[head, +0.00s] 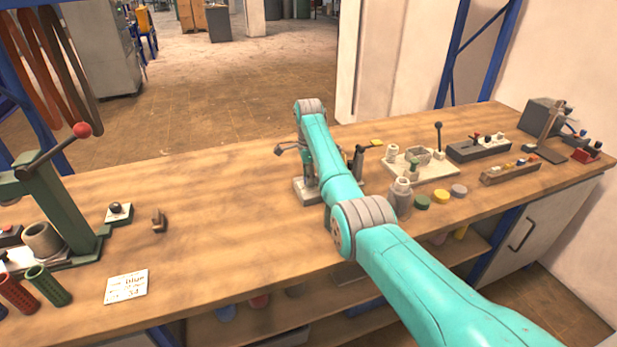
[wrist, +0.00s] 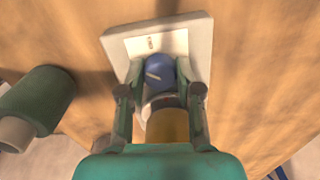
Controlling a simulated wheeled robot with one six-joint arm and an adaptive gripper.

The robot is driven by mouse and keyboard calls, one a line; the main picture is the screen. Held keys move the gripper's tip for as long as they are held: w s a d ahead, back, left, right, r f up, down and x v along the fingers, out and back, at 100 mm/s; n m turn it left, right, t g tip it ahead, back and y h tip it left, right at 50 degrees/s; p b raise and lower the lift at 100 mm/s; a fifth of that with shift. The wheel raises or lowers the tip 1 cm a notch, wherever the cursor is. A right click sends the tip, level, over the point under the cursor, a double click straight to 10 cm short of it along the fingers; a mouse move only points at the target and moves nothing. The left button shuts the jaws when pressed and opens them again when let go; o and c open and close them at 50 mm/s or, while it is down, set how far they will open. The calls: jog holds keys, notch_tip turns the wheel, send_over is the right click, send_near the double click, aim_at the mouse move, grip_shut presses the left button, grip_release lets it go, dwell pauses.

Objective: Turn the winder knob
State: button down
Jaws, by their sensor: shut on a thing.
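The winder knob (wrist: 158,74) is blue with a pale line across its face, in the middle of the wrist view. It sits on a pale base plate (wrist: 196,40) with a white label. My gripper (wrist: 161,88) has a finger on each side of the knob and is shut on it. In the head view the grey base (head: 304,192) shows beside my arm, which hides the knob and fingertips.
A green roll with a pale core (wrist: 38,101) lies left of the fingers in the wrist view. A lever press (head: 58,190) stands on the left of the bench. Jars, blocks and tools crowd the right. The bench left of the base is mostly clear.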

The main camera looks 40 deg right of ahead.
jog(key=m, duration=0.3)
jog(key=shift+m, duration=2.1)
jog(key=c, duration=0.8)
grip_release()
notch_tip(320, 180, up, 12)
